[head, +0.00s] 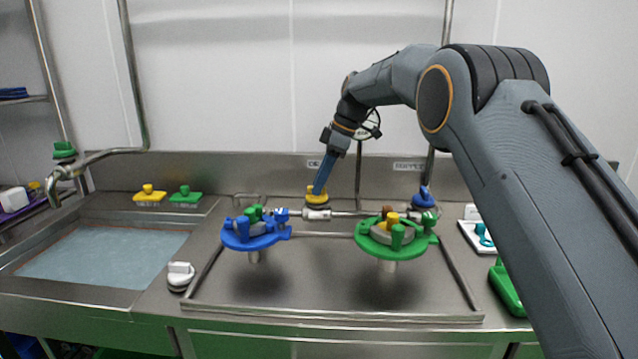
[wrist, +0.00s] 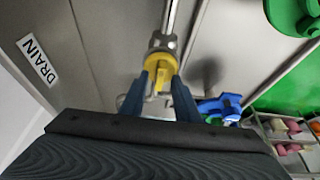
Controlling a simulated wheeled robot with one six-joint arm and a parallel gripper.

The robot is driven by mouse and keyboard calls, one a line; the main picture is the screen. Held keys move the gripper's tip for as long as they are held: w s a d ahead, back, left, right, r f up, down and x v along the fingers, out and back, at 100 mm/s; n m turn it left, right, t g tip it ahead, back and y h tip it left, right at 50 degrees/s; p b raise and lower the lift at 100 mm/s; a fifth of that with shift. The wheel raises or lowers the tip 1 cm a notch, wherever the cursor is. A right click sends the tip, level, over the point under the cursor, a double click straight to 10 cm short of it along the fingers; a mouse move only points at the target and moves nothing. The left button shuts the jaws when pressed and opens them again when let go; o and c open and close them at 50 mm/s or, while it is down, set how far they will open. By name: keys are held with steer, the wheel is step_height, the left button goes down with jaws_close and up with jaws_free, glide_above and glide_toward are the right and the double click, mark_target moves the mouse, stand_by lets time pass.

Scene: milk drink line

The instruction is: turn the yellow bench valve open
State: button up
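The yellow bench valve (head: 317,196) sits at the back of the steel bench, below a small label on the backsplash. My gripper (head: 319,188) reaches down to it from above, its blue fingers tilted in the head view. In the wrist view the two blue fingertips (wrist: 160,82) stand on either side of the yellow valve handle (wrist: 160,63), with yellow filling the gap between them; they look closed on it. The fingers hide part of the handle. A metal pipe (wrist: 171,20) runs from the valve's fitting.
A blue valve (head: 423,197) stands to the right on the back pipe. A blue round fixture (head: 240,240) and a green one (head: 373,246) stand in front on the bench. A sink basin (head: 100,255) is at left. A DRAIN label (wrist: 37,59) shows beside the valve.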

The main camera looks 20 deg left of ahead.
steer(key=v, duration=0.7)
steer(key=shift+b, duration=0.45)
steer(key=shift+d+r, duration=0.1)
steer(key=shift+r, duration=0.1)
